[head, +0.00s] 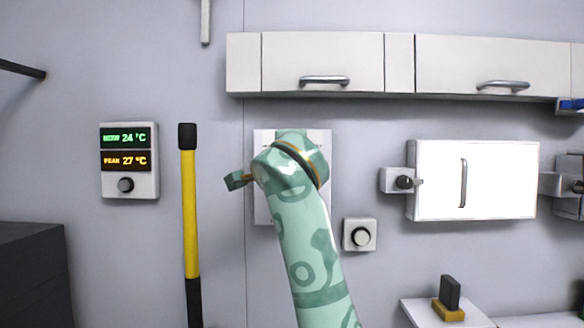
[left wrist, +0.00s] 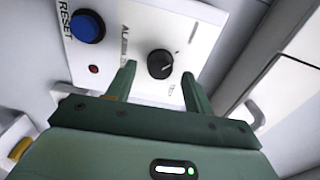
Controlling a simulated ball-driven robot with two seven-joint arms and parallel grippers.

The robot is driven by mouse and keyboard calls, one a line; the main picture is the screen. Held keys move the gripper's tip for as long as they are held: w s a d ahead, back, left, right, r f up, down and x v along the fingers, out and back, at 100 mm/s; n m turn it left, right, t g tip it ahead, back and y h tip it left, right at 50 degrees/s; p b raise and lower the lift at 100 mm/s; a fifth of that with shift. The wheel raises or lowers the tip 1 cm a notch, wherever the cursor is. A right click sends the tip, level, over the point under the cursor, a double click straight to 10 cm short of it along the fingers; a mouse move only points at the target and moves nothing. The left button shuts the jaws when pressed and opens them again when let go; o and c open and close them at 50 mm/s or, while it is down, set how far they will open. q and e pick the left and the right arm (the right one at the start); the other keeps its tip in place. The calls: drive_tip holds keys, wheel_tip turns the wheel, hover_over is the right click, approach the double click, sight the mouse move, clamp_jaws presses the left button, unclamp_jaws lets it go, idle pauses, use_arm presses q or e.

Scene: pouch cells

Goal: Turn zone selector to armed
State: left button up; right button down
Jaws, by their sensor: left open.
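A white wall panel (head: 263,207) stands behind my left arm in the head view, mostly hidden by it. In the left wrist view the panel (left wrist: 120,42) carries a black round knob (left wrist: 160,64), which looks like the zone selector. Its labels are partly hidden or too small to read, and I cannot tell its setting. My left gripper (left wrist: 158,72) is open, its two fingers on either side of the knob with gaps between. I cannot tell whether the fingertips touch the panel. My right gripper is not in view.
The panel also has a blue RESET button (left wrist: 87,26) and a small red light (left wrist: 94,69). A temperature display (head: 129,148), a yellow and black pole (head: 190,215) and a small knob box (head: 360,235) flank it. Cabinets (head: 322,62) hang above; a white door (head: 480,180) is right.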

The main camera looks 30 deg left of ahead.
use_arm(q)
drive_tip(key=v, duration=1.4)
drive_tip(key=shift+s+d+b, duration=0.15)
drive_tip(key=shift+s+b, duration=0.25)
